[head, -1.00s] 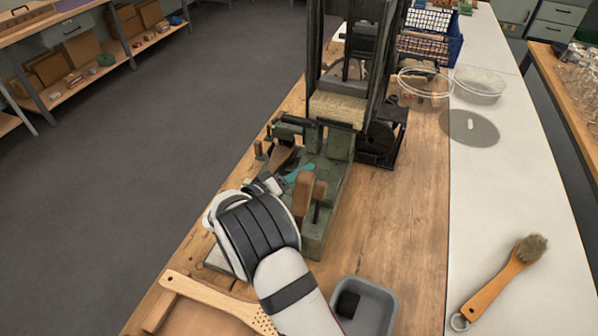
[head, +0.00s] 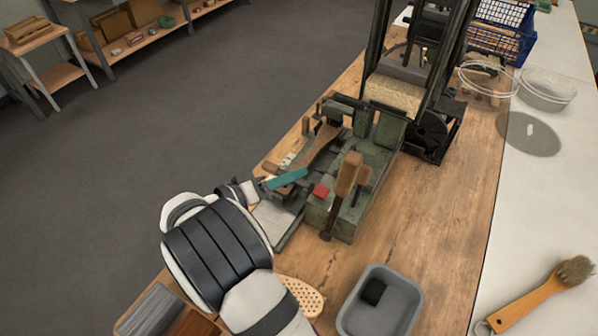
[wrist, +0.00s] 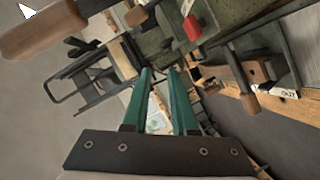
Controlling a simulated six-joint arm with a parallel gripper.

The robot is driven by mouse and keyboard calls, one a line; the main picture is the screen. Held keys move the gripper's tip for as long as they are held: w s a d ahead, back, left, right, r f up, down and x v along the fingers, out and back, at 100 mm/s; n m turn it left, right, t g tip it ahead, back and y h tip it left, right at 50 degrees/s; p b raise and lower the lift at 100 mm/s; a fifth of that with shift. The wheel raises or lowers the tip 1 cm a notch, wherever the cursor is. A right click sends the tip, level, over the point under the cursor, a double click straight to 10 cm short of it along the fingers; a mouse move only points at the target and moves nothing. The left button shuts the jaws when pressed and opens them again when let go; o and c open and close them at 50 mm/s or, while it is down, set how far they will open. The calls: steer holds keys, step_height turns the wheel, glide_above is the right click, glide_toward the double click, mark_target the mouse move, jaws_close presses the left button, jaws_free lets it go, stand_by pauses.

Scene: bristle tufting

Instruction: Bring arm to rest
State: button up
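My gripper (head: 285,179) shows its teal fingers at the near left side of a green tufting machine (head: 345,215). In the wrist view my gripper (wrist: 159,72) has its two green fingers apart, with nothing held between them. A wooden-handled lever (head: 348,175) and a red button (head: 321,191) are on the machine, to the right of the fingers. The button also shows in the wrist view (wrist: 192,27). A brown wooden piece (head: 322,146) sits on the machine beyond the fingers. A perforated wooden paddle (head: 303,294) is partly hidden by my arm.
A grey tray (head: 395,312) with a black block (head: 373,291) stands at the front. A wooden-handled brush (head: 540,297) lies on the white surface at right. Clear dishes (head: 548,90) and a blue basket (head: 500,40) are at the back. Bench right of the machine is clear.

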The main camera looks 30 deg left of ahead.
steer(key=s+d+f+n+g, duration=0.2)
steer(key=s+d+f+g, duration=0.25)
steer(key=s+g, duration=0.35)
steer(key=d+r+m+g+y, duration=0.1)
steer(key=d+r+m+g, duration=0.25)
steer(key=d, duration=0.45)
steer(key=d+r+m+g+y, duration=0.1)
steer(key=d+r+m+g, duration=0.25)
steer(key=d, duration=0.55)
steer(key=s+d+r+m+y, duration=0.2)
steer(key=s+d+m+y, duration=0.3)
steer(key=s, duration=0.7)
steer(key=d+m, duration=0.2)
steer(key=d, duration=0.2)
steer(key=shift+s+d+r+m+y, duration=0.15)
steer(key=shift+s+d+m+y, duration=0.15)
steer(key=shift+s+m, duration=0.1)
